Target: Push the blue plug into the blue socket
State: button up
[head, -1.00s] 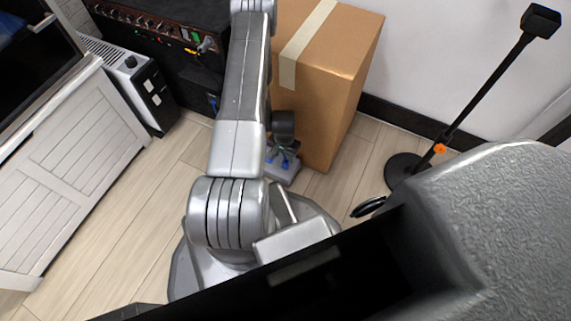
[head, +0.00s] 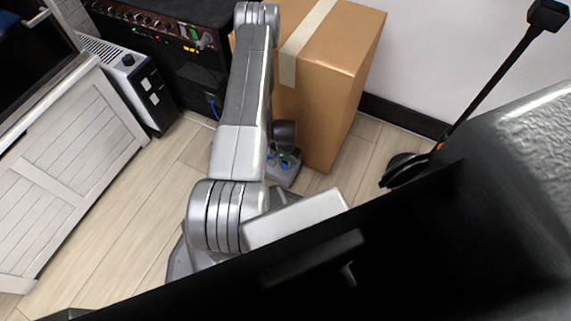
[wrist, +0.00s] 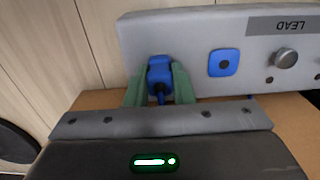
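The blue plug (wrist: 160,73) is between the two green fingers of my gripper (wrist: 158,85), which touch it on both sides. A short blue cable end shows below it. The blue socket (wrist: 223,62), a square with a dark round hole, is on a grey pedal (wrist: 190,30) to the right of the plug. The plug is apart from the socket and overlaps the pedal's left part; whether it touches the pedal I cannot tell. In the head view, the pedal (head: 283,178) is on the floor, partly behind my arm, with small blue and green parts showing.
A cardboard box (head: 335,90) stands right beside the pedal. A knob (wrist: 285,58) and LEAD label are right of the socket. A black amplifier (head: 165,60), a white-topped heater (head: 135,85) and a black stand (head: 490,80) are around. Floor (head: 120,220) at left is clear.

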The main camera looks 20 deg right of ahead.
jog(key=c, duration=0.3)
notch_tip(320, 180, up, 10)
jog(key=p, duration=0.3)
jog(key=shift+p, duration=0.4)
jog(key=w+a+f, duration=0.1)
jog(key=w, duration=0.1)
jog(key=w+a, duration=0.2)
jog(key=w+a+f, duration=0.1)
jog(key=w, duration=0.1)
jog(key=shift+a+f, duration=0.3)
jog(key=shift+a, duration=0.05)
jog(key=shift+f, duration=0.1)
jog(key=shift+f+b, duration=1.3)
jog(key=shift+f, duration=1.5)
